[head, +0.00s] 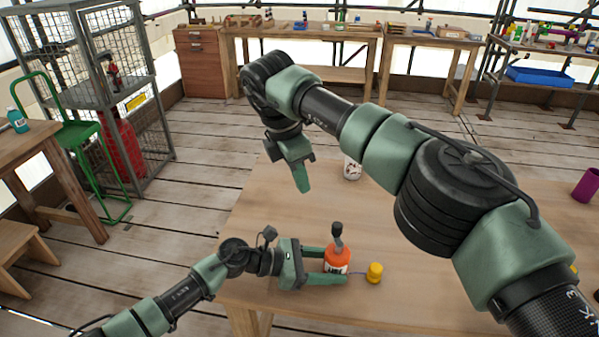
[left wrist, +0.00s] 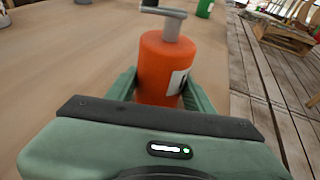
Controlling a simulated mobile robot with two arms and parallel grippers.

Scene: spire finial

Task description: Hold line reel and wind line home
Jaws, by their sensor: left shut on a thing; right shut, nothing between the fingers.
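The line reel (head: 338,259) is an orange cylinder with a white label and a grey crank on top. It stands upright on the wooden table (head: 400,215) near its front edge. It also shows in the left wrist view (left wrist: 164,62), with the crank handle (left wrist: 165,13) above it. My left gripper (head: 325,267) is shut on the reel, one finger on each side. A yellow weight-like piece (head: 375,272) stands just right of the reel, with a thin blue line between them. My right gripper (head: 302,178) is shut and empty, above the table's left part, up and left of the reel.
A purple cup (head: 586,186) is at the table's far right. My right arm spans over the table's middle. A green chair (head: 85,150) and a wire cage (head: 125,95) stand at the left. Workbenches line the back.

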